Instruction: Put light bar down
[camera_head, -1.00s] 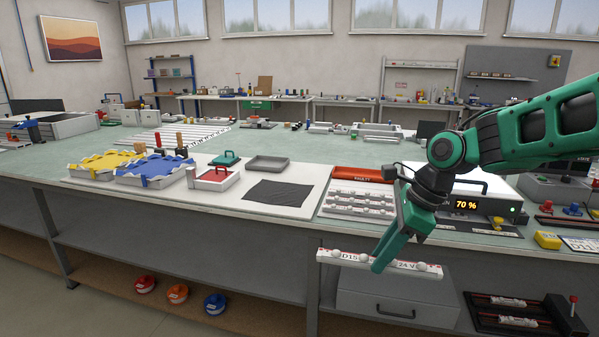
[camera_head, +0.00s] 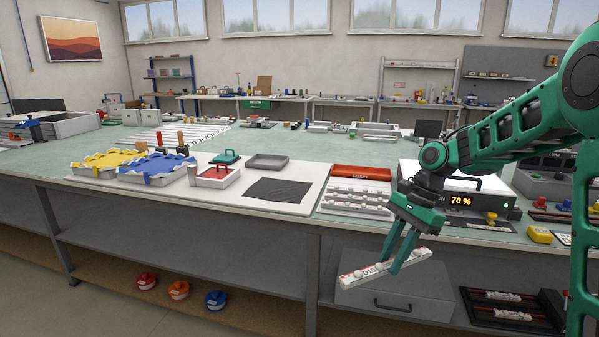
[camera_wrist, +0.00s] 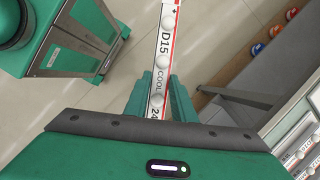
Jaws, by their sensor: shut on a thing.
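The light bar (camera_head: 362,271) is a white strip with round lenses, red edge marks and "D15" print. My gripper (camera_head: 402,258) is shut on it and holds it in the air in front of the bench's front edge, below the bench top. In the head view the bar tilts, its left end lower. In the wrist view the bar (camera_wrist: 164,52) runs away from between my gripper's fingers (camera_wrist: 160,103), with "D15", "COOL" and "24" readable. Its near end is hidden by my gripper.
Similar bars lie in a pale rack (camera_head: 357,199) on the bench, before a red bin (camera_head: 361,173). A lit "70 %" box (camera_head: 461,201) stands right of it. A grey drawer unit (camera_head: 385,301) and a black tray holding bars (camera_head: 507,306) are below. A dark cloth (camera_head: 277,190) lies left.

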